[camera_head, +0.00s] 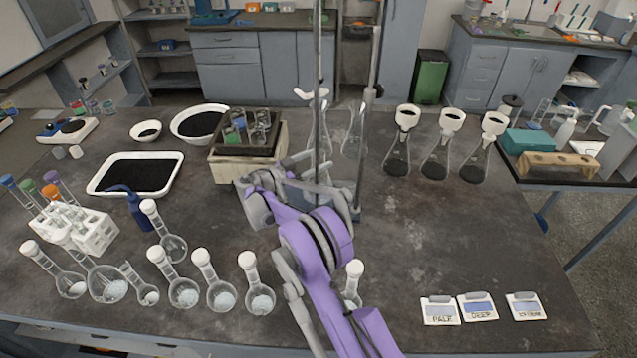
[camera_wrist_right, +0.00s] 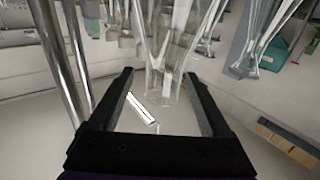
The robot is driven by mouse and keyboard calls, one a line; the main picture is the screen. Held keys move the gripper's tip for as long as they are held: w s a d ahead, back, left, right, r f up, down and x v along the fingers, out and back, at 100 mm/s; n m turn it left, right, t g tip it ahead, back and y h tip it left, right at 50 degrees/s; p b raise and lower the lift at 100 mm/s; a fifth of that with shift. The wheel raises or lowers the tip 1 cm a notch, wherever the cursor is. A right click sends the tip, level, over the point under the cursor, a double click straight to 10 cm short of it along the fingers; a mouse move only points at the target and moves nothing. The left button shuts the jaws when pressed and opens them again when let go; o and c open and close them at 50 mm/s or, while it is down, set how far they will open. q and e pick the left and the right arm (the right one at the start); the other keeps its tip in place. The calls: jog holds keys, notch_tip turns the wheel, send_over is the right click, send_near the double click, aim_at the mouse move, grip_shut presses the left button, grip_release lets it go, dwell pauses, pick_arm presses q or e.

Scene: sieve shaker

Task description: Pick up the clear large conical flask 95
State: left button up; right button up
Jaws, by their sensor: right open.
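A clear conical flask (camera_wrist_right: 170,92) stands ahead of my right gripper (camera_wrist_right: 160,78) in the right wrist view. Its base shows between the two spread fingertips, and neither finger visibly touches it. The right gripper is open and empty. In the head view a clear conical flask (camera_head: 353,130) stands at the back middle of the bench, partly behind metal posts. I cannot read a number on any flask. My purple right arm reaches up to the posts, and its fingertips are hard to make out there. My left gripper is not in view.
Vertical metal posts (camera_head: 374,75) rise close to my right arm. Three conical flasks with dark contents and white collars (camera_head: 437,155) stand to the right. Several round flasks (camera_head: 221,294) line the front left. The bench (camera_head: 430,240) is clear at centre right.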

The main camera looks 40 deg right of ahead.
jog(key=d, duration=0.4)
jog(key=shift+w+p, duration=0.2)
jog(key=shift+p, duration=0.1)
jog(key=shift+s, duration=0.1)
jog(key=c, duration=0.3)
grip_shut()
dwell(0.7)
